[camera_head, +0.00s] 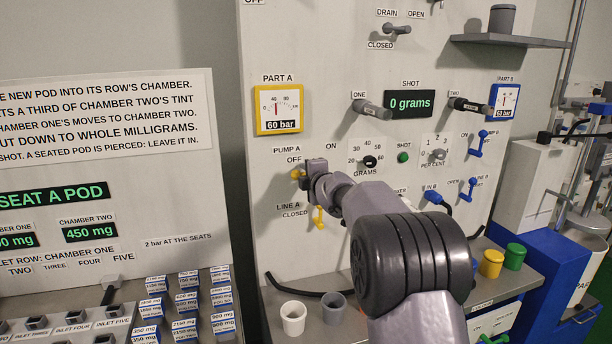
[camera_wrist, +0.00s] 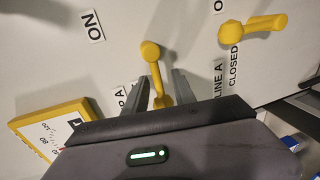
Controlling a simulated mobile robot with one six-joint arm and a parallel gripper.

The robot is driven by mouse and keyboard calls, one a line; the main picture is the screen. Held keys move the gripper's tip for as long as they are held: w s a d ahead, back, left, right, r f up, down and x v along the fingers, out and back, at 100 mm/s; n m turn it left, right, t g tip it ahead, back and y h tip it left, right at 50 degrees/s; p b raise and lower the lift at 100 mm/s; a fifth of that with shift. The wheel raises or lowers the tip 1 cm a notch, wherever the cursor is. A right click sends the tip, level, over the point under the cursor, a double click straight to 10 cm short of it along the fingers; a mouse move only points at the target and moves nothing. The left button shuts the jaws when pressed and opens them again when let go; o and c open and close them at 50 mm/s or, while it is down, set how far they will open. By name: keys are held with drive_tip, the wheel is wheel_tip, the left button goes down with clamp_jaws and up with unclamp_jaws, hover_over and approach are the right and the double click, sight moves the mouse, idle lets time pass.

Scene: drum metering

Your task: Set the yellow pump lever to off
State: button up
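The yellow pump lever (camera_head: 297,174) is on the panel under the PUMP A label, at the OFF side in the head view. In the wrist view the lever (camera_wrist: 153,62) runs from its round pivot down towards my gripper, pointing away from the ON label (camera_wrist: 92,26). My gripper (camera_head: 308,174) is at the lever and hides part of it. In the wrist view my gripper (camera_wrist: 159,90) is open, with a finger on each side of the lever's end and visible gaps. The OFF label (camera_head: 293,160) shows just above the lever in the head view.
The yellow LINE A handle (camera_head: 318,216) is close below the pump lever. The yellow-framed PART A gauge (camera_head: 279,131) reads 60 bar above it. A grams dial (camera_head: 370,161) is to the right. White and grey cups (camera_head: 293,318) stand on the ledge below.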

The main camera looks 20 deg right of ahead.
drive_tip(key=s+r, duration=0.3)
drive_tip(key=s, duration=1.4)
drive_tip(key=shift+r, duration=0.2)
drive_tip(key=shift+s, duration=0.1)
drive_tip(key=s+a+f+m+g, duration=0.3)
drive_tip(key=s+m, duration=0.4)
drive_tip(key=s, duration=0.5)
drive_tip(key=s+a+f+m+g+y, duration=0.1)
drive_tip(key=s+a+f+m+g, duration=0.2)
drive_tip(key=s, duration=1)
drive_tip(key=s+a+f+m+g+y, duration=0.1)
drive_tip(key=s+a+f+m+g, duration=0.3)
drive_tip(key=s+a+f+m, duration=0.4)
drive_tip(key=s+m, duration=0.4)
drive_tip(key=shift+s+a+m, duration=0.15)
drive_tip(key=shift+a+m, duration=0.15)
drive_tip(key=shift+a, duration=0.1)
